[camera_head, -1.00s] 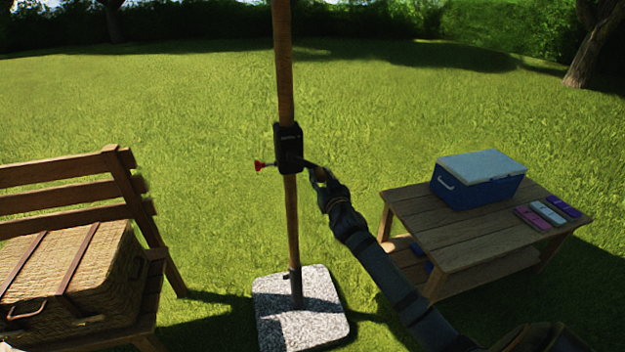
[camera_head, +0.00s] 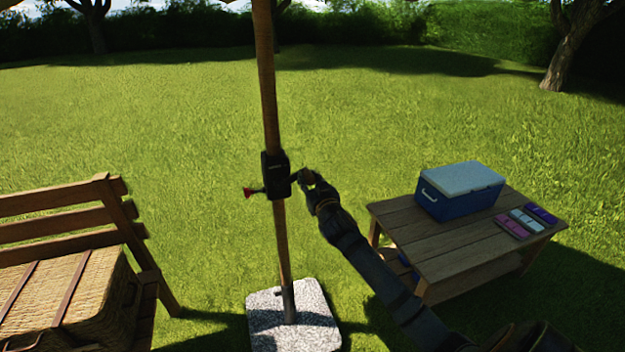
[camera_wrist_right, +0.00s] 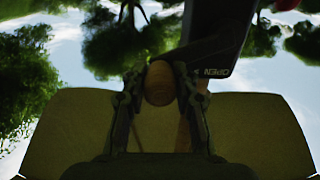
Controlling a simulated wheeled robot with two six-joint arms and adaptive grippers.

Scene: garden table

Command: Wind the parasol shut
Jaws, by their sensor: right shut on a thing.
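The parasol's wooden pole (camera_head: 265,90) stands upright in a speckled stone base (camera_head: 265,335). A black crank housing (camera_head: 275,175) is fixed on the pole, with a red-tipped pin (camera_head: 248,192) on its left side. My right gripper (camera_head: 308,178) is at the housing's right side, shut on the crank handle. In the right wrist view the handle's rounded wooden knob (camera_wrist_right: 160,84) sits between the two fingers, below the dark housing (camera_wrist_right: 215,40) marked "OPEN". The parasol's canopy edge barely shows at the top of the head view. My left gripper is not in view.
A wooden bench (camera_head: 60,200) with a wicker hamper (camera_head: 70,300) is at the left. A low wooden table (camera_head: 440,245) at the right carries a blue cooler (camera_head: 455,195) and several small coloured items. Open lawn lies behind.

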